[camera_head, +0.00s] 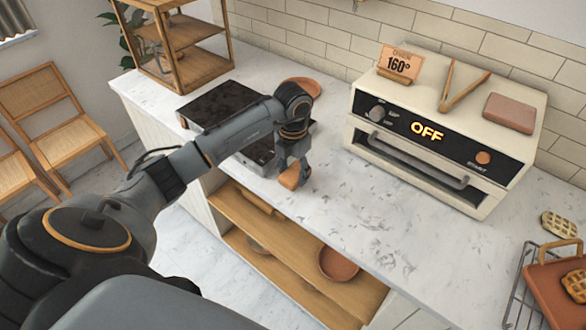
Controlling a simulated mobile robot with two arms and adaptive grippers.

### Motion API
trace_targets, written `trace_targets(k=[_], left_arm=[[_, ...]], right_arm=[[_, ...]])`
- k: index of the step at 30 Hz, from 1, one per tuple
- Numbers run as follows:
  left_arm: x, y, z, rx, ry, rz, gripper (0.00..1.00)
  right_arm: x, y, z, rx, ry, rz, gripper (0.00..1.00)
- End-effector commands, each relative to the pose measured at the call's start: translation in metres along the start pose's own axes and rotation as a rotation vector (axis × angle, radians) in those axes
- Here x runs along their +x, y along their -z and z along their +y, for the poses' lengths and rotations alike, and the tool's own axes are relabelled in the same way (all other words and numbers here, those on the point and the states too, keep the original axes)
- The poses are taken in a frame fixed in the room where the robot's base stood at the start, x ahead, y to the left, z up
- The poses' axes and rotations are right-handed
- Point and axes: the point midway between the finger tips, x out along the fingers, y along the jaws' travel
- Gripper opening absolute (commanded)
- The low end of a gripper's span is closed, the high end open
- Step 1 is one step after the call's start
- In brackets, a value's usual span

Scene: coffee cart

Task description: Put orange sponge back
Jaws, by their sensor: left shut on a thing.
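An orange sponge (289,179) shows as a small orange block at the fingertips of my left gripper (295,171). My left gripper is shut on it, pointing down, near the front edge of the marble counter (360,190). The fingers hide part of the sponge. I cannot tell whether the sponge touches the counter. My right gripper is not in view.
A dark hob (215,103) lies left of the gripper, with a terracotta plate (303,85) behind. A cream oven (430,140) reading OFF stands right. A wooden rack (180,45) is at the back left. Counter between gripper and oven is clear. Open shelves (290,255) sit below.

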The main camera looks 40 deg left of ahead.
Motion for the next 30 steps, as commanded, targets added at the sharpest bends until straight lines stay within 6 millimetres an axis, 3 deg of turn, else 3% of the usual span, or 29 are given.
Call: trace_targets(k=[5, 6, 9, 22, 30], left_arm=[[0.005, 0.0, 0.0, 0.0, -0.001, 0.0, 0.21], [0.003, 0.0, 0.0, -0.001, -0.001, 0.0, 0.59], [0.003, 0.0, 0.0, -0.001, 0.0, 0.0, 0.73], [-0.007, -0.001, 0.001, -0.001, -0.001, -0.003, 0.73], [-0.062, -0.002, 0.001, 0.0, -0.002, -0.007, 0.73]], right_arm=[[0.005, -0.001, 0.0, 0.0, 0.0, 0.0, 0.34], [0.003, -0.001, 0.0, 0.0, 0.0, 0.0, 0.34], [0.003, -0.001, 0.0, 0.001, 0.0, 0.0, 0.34], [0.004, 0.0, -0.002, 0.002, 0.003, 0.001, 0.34], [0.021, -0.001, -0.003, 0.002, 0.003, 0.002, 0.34]])
